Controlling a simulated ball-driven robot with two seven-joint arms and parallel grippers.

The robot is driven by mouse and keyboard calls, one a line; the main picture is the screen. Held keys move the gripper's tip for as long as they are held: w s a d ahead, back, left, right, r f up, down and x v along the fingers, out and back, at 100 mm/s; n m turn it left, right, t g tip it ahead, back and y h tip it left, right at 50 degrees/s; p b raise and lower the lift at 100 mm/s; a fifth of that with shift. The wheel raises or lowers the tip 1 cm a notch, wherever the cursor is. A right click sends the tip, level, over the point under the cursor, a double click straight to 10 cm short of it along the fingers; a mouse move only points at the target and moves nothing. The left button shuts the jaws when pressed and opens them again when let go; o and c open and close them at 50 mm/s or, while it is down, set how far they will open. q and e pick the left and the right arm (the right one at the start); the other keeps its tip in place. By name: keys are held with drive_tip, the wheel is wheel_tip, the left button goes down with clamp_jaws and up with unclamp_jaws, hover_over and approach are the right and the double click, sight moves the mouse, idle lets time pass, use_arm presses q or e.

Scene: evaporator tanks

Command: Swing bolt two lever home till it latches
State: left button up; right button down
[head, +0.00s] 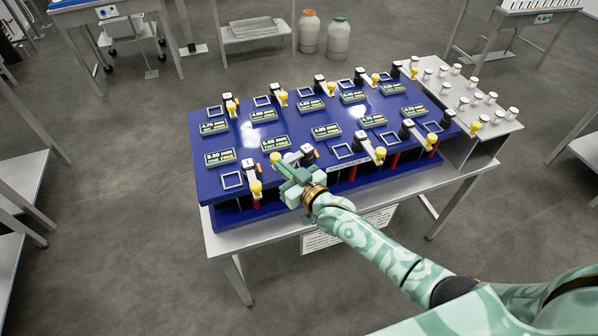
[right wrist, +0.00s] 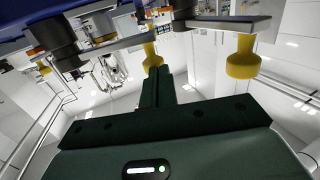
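The blue bolt panel (head: 290,128) sits on a metal table, with several levers ending in yellow knobs. In its front row, the second lever's yellow knob (head: 275,157) points left, unlike its neighbours. My right gripper (head: 283,168), pale green, is low at the panel's front edge beside this knob. In the right wrist view, the dark fingers (right wrist: 160,82) are together, with a yellow knob (right wrist: 151,58) just at their tips; I cannot tell whether they touch. The lever's latch is too small to make out. My left gripper is not in view.
The first lever's knob (head: 257,187) is close left of my right gripper. Another knob (head: 380,153) stands to the right. A side tray (head: 440,100) with several small white-capped pieces adjoins the panel. Free room lies before the table.

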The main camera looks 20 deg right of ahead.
drive_tip(key=shift+a+b+x, duration=0.2)
drive_tip(key=shift+b+x, duration=0.1)
drive_tip(key=shift+x, duration=0.65)
drive_tip(key=shift+a+b+x, duration=0.2)
drive_tip(key=shift+b+x, duration=0.05)
drive_tip(key=shift+x, duration=0.7)
drive_tip(key=shift+s+r, duration=0.15)
